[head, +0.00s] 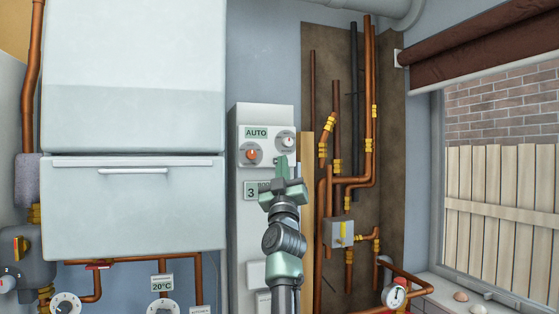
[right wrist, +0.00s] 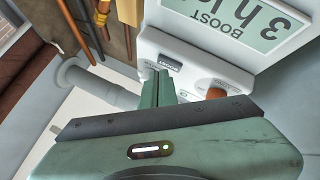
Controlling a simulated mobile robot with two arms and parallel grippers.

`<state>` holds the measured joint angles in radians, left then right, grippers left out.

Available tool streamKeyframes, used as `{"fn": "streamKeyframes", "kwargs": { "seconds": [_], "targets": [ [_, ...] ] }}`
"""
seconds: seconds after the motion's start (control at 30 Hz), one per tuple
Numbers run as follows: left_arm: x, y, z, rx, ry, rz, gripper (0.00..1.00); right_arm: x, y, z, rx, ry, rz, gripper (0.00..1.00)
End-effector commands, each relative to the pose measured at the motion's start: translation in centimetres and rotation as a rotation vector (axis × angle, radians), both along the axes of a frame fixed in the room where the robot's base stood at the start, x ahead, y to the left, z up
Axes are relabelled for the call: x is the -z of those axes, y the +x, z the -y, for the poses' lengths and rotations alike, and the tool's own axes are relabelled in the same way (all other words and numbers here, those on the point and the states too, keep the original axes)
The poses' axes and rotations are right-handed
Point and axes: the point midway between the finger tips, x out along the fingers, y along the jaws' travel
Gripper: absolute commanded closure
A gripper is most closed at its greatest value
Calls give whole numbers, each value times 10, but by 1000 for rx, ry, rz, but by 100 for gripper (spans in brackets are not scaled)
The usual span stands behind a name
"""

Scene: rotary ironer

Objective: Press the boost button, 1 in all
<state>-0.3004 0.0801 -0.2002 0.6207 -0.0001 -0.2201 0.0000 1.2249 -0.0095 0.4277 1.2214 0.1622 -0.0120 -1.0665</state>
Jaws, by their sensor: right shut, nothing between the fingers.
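A tall white control box (head: 263,118) hangs on the wall in the middle of the head view. It has an AUTO display, an orange-centred knob, a pale knob and a display reading 3, partly covered. The right wrist view shows this BOOST 3 h display (right wrist: 237,20) upside down. Beside the fingertips there is a small dark labelled piece (right wrist: 169,66); I cannot tell if it is the boost button. My right gripper (head: 282,162) is shut and empty, in front of the box. Its fingers (right wrist: 160,78) point at the box face; contact cannot be told. My left gripper is out of view.
A large white cabinet (head: 135,120) stands left of the box. Copper pipes (head: 369,120) with brass fittings run on a brown board at right. A gauge (head: 396,296) is at lower right, near the window (head: 500,190).

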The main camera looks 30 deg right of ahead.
Motion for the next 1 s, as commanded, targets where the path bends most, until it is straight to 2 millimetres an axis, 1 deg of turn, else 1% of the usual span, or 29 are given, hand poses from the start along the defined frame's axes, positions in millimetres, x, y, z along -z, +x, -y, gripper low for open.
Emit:
{"fn": "streamKeyframes", "kwargs": {
  "seconds": [0.37, 1.0],
  "targets": [
    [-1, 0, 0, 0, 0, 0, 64, 0, 1, 0, 0, 0, 0, 100],
    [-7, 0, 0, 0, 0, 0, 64, 0, 8, 2, 1, -1, 0, 100]
  ]
}}
